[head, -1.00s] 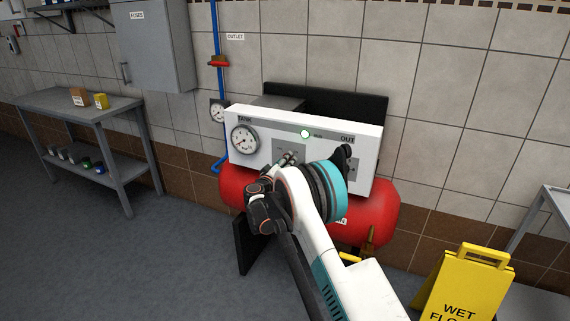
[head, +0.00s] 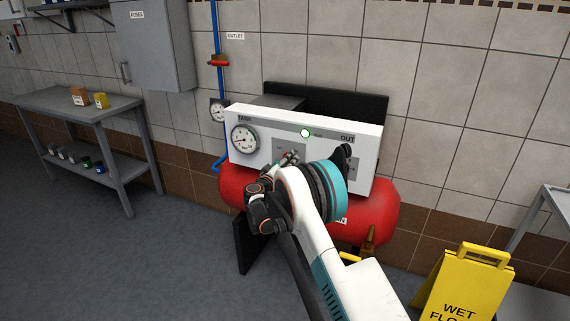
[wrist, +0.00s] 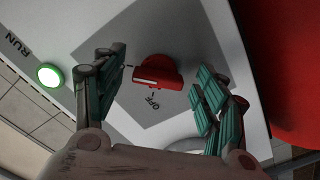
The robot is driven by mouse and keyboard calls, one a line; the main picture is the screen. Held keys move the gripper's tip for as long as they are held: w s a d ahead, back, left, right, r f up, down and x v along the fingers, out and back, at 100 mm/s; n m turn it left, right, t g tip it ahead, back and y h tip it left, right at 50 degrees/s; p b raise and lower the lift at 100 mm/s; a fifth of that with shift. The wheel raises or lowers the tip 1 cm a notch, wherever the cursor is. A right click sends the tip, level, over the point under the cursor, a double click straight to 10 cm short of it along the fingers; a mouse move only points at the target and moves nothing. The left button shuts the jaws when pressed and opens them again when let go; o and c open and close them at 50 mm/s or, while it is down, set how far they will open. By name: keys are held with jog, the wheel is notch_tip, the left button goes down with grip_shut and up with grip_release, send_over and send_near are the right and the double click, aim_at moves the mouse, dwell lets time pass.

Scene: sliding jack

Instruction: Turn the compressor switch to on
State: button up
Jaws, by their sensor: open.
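The compressor (head: 372,212) is a red tank with a white front panel (head: 275,125). In the wrist view the red switch knob (wrist: 157,72) sits on a grey plate (wrist: 125,45), with the word OFF printed beside it. A white mark runs along the knob. My gripper (wrist: 160,85) is open, with one finger on each side of the knob; I cannot tell whether either finger touches it. In the head view my gripper (head: 290,158) is at the panel's grey plate and my arm hides part of it.
A lit green lamp labelled RUN (wrist: 50,76) is beside the plate. The panel has a TANK gauge (head: 244,138) and a black OUT knob (head: 346,152). A yellow wet-floor sign (head: 465,285) stands at front right. A grey workbench (head: 80,108) is at left.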

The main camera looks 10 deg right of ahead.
jog(key=shift+s+a, duration=0.1)
jog(key=v, duration=1.1)
jog(key=shift+s+a, duration=0.15)
jog(key=shift+s, duration=0.15)
jog(key=s+d+r+m+g+y, duration=0.1)
jog(key=s+d+r+g, duration=0.15)
jog(key=r, duration=0.25)
jog(key=s+d+r+g, duration=0.1)
jog(key=s+d+r, duration=0.3)
jog(key=r, duration=0.2)
jog(key=s+d+r+g+y, duration=0.1)
jog(key=s+d+r+y, duration=0.15)
jog(key=s, duration=0.45)
jog(key=s+d+r+g+y, duration=0.1)
jog(key=s+d+r, duration=0.1)
jog(key=s+r, duration=0.35)
jog(key=s+a+f+y, duration=0.1)
jog(key=s+y, duration=0.1)
jog(key=s, duration=0.8)
jog(key=s+a+f+g+y, duration=0.1)
jog(key=s+a+f+y, duration=0.1)
jog(key=s, duration=0.9)
jog(key=s+a+f+g+y, duration=0.1)
jog(key=s+f+y, duration=0.1)
jog(key=s, duration=0.9)
jog(key=shift+a+f+m, duration=0.2)
jog(key=shift+a+m, duration=0.05)
jog(key=shift+m, duration=0.05)
